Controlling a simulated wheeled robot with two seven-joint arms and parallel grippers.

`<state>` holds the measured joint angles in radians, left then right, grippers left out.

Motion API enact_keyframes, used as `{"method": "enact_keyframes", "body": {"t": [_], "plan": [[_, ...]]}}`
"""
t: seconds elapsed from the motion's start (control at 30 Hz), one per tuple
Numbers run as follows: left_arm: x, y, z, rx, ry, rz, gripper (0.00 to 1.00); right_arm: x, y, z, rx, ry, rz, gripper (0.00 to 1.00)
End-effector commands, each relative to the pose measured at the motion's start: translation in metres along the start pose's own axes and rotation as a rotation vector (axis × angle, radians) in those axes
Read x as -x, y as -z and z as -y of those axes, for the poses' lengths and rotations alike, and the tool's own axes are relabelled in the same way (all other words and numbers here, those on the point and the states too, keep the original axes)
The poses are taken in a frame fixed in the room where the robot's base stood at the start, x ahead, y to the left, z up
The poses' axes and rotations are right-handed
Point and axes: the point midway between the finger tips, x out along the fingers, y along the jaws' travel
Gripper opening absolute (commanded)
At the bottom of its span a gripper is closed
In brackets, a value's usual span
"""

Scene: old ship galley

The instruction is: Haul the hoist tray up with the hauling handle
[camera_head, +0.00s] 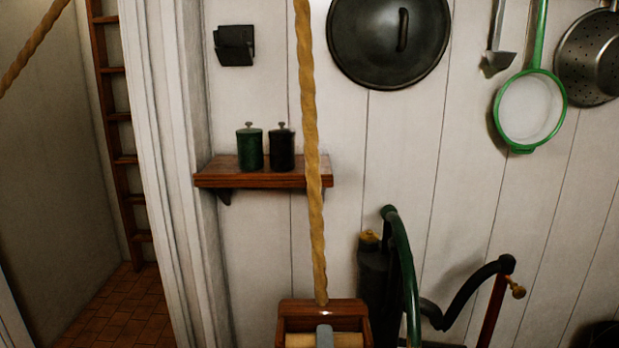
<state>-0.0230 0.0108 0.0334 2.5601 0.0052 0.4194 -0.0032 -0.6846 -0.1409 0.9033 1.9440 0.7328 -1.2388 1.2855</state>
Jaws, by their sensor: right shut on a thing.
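The hauling handle (293,318), a wooden frame with a paler round grip bar, hangs at the bottom middle of the view. A thick tan rope (313,190) runs straight up from it and out of the top. My right gripper (324,337) shows only as a grey fingertip across the pale bar, at the bottom edge. It is shut on the hauling handle; the rest of it is out of view. My left gripper is not in view. The hoist tray is not in view.
A wooden shelf (225,180) with two dark lidded canisters is behind the rope. A green curved pipe (405,262), a dark bottle (371,280) and a black bent lever (465,292) stand close to the right. Pans hang above; a ladder (110,117) is at left.

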Motion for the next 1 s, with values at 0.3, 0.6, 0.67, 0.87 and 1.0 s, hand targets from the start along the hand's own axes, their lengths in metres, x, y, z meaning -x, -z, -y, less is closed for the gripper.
{"method": "enact_keyframes", "body": {"t": [0.3, 0.6, 0.67, 0.87, 1.0], "plan": [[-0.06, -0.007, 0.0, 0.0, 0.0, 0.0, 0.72, 0.006, 0.004, -0.065, 0.005, -0.012, 0.001, 0.0], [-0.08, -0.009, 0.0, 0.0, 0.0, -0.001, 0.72, 0.007, 0.005, -0.084, 0.004, -0.007, 0.001, 0.0], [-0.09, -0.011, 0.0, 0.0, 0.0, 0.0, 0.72, 0.007, 0.006, -0.095, 0.004, -0.009, 0.001, 0.0], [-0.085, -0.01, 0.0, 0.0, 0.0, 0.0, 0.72, 0.008, 0.006, -0.091, 0.005, -0.012, 0.001, 0.0], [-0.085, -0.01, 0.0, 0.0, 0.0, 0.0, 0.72, 0.008, 0.006, -0.091, 0.005, -0.012, 0.001, 0.67]]}}
